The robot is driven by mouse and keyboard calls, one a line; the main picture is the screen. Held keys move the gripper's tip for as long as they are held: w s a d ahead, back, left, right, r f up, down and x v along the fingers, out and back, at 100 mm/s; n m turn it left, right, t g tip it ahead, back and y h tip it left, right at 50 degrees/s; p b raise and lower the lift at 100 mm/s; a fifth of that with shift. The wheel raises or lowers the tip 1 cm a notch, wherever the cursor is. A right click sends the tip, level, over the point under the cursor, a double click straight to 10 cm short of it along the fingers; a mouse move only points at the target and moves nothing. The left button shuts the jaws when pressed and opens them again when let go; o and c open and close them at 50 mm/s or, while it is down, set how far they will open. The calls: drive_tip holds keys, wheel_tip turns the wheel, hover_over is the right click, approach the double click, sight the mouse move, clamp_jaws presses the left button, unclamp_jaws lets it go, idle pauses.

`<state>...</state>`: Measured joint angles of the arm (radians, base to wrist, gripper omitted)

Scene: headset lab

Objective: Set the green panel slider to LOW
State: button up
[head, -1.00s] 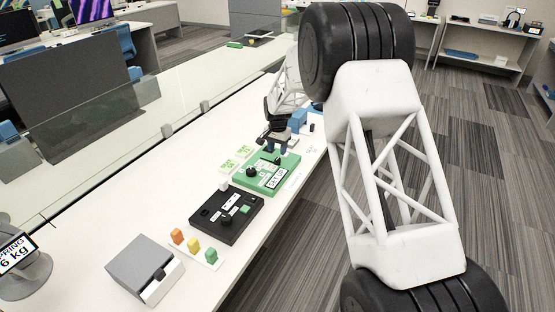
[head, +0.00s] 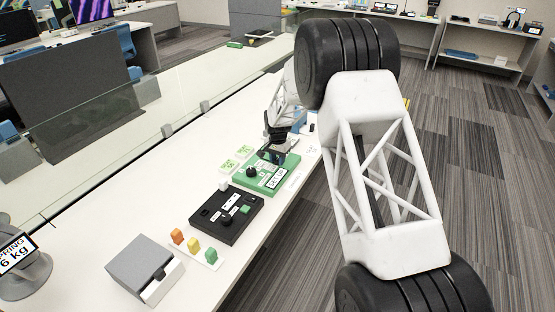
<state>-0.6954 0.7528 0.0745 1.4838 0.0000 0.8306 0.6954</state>
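The green panel (head: 258,187) lies on the white table in the middle of the head view, with a black knob (head: 251,172) at its left and a white label on its front part. My gripper (head: 275,160) is over the far right part of the panel, pointing down at it. Its fingertips are small and dark here, so I cannot tell if they are open, shut or touching the panel. The slider and its LOW mark are hidden or too small to make out.
A black panel (head: 235,228) with knobs sits nearer. Orange, yellow and green blocks (head: 193,245) and a grey box (head: 140,262) lie closer still. Two green-marked cards (head: 236,158) lie behind the green panel. A glass screen runs along the table's left side.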

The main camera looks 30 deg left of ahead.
clamp_jaws()
drive_tip(key=shift+a, duration=1.2)
drive_tip(key=shift+o, duration=1.8)
unclamp_jaws()
drive_tip(key=shift+r, duration=0.1)
wheel_tip(320, 180, up, 8)
